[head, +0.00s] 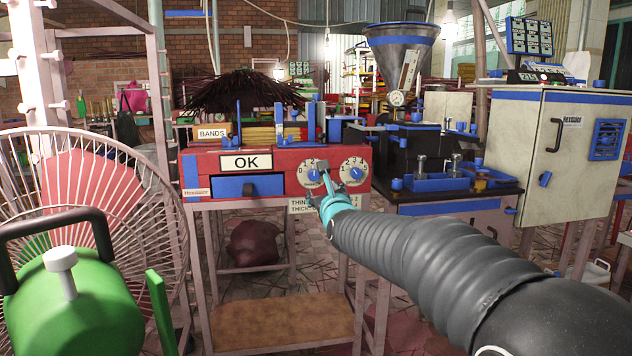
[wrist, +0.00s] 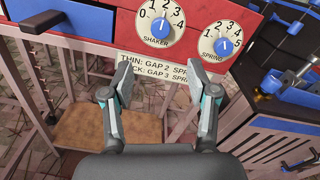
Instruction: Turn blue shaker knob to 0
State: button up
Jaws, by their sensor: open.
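The blue shaker knob (wrist: 160,24) sits on a round white dial marked 0 to 4, labelled SHAKER, on the red machine front. Its pointer appears to face up, near the 2. In the head view the shaker knob (head: 313,176) is the left of two dials. My gripper (wrist: 168,82) is open and empty, its two fingers spread wide, below the shaker dial in the wrist view and apart from the knob. In the head view my gripper (head: 319,184) is in front of the panel, with a finger crossing between the dials.
The blue spring knob (wrist: 225,45) is close by on the right. A sign (wrist: 150,68) about gap and spring hangs below the dials. A black machine with blue trays (head: 440,182) stands right.

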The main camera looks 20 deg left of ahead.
aim_at(315, 177)
jog(key=p+x, duration=0.3)
jog(key=x, duration=1)
grip_shut()
